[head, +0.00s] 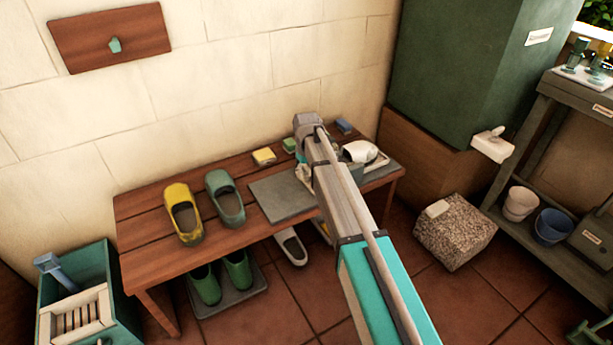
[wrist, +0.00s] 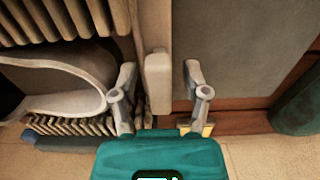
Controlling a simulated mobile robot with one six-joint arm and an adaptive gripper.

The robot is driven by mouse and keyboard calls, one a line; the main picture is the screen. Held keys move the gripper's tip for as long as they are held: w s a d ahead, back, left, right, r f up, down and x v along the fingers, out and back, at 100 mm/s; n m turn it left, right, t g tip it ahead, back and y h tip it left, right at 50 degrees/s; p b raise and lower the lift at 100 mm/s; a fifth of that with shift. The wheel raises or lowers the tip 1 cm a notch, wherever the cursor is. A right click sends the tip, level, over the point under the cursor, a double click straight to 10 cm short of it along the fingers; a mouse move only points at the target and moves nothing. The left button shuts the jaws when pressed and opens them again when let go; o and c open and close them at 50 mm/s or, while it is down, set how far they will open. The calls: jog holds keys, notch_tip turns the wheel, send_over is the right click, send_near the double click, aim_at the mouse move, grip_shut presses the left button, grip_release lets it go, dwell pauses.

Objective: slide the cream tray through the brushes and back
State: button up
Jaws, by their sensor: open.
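The cream tray (wrist: 152,22) shows in the wrist view as a pale edge strip with an upright cream handle block (wrist: 157,95). My gripper (wrist: 160,76) is open, with one finger on each side of the handle and small gaps visible. A white shoe (wrist: 62,88) lies to the left, between two rows of brushes (wrist: 75,18); the second row of brushes (wrist: 75,125) is below it. In the head view the white shoe (head: 357,151) is at the bench's right end. My arm hides the handle and most of the tray there.
A grey mat (head: 275,200) lies on the wooden bench (head: 150,212) left of my arm. Yellow (head: 184,213) and green (head: 225,197) shoes stand farther left. A stone block (head: 455,235) stands on the floor.

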jog(key=shift+f, duration=0.15)
grip_shut()
dwell(0.4)
